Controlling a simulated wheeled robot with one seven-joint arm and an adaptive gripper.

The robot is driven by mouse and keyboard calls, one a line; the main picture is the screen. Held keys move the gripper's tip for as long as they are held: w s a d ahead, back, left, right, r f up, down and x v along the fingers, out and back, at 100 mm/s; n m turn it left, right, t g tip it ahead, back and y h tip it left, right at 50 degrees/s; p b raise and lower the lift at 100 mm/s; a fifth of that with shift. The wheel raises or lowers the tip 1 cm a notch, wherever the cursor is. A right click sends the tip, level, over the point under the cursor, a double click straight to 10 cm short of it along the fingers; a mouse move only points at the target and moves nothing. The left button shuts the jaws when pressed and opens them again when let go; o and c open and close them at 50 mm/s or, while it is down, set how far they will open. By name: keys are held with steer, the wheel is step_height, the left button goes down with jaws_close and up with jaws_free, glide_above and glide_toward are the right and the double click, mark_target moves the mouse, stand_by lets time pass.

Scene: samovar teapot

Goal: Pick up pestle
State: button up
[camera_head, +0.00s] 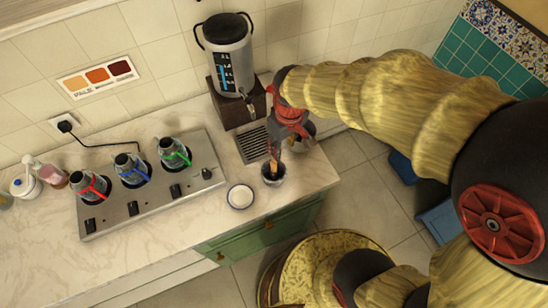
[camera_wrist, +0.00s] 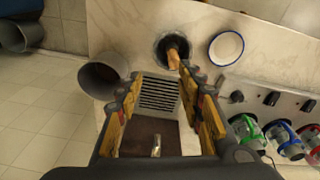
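The wooden pestle (camera_head: 274,164) stands tilted in a dark grey mortar (camera_head: 272,180) near the front right of the counter. In the wrist view the pestle (camera_wrist: 174,58) pokes out of the mortar (camera_wrist: 166,43) towards the camera, just beyond the right fingertip. My gripper (camera_head: 279,148) is above and just behind the mortar in the head view. In the wrist view my gripper (camera_wrist: 160,78) is open, with nothing between its fingers. The lower end of the pestle is hidden inside the mortar.
A white blue-rimmed dish (camera_head: 240,197) lies left of the mortar. A grey pot (camera_wrist: 103,77) stands beside my left finger in the wrist view. A drain grille (camera_head: 253,145), samovar (camera_head: 228,55) and burner unit (camera_head: 150,185) with several pots are nearby. The counter's front left is clear.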

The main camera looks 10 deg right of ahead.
mark_target(274, 162)
steer(key=shift+n+g, duration=0.6)
steer(key=shift+n, duration=0.2)
steer(key=a+f, duration=0.1)
steer(key=f, duration=0.1)
steer(key=f+p, duration=0.1)
steer(key=f, duration=0.1)
steer(key=a+f, duration=0.1)
steer(key=f, duration=0.1)
steer(key=shift+a+f+p, duration=0.35)
steer(key=shift+f, duration=0.05)
steer(key=shift+f+b, duration=0.45)
steer(key=shift+f, duration=2.3)
steer(key=shift+c, duration=1.3)
jaws_close()
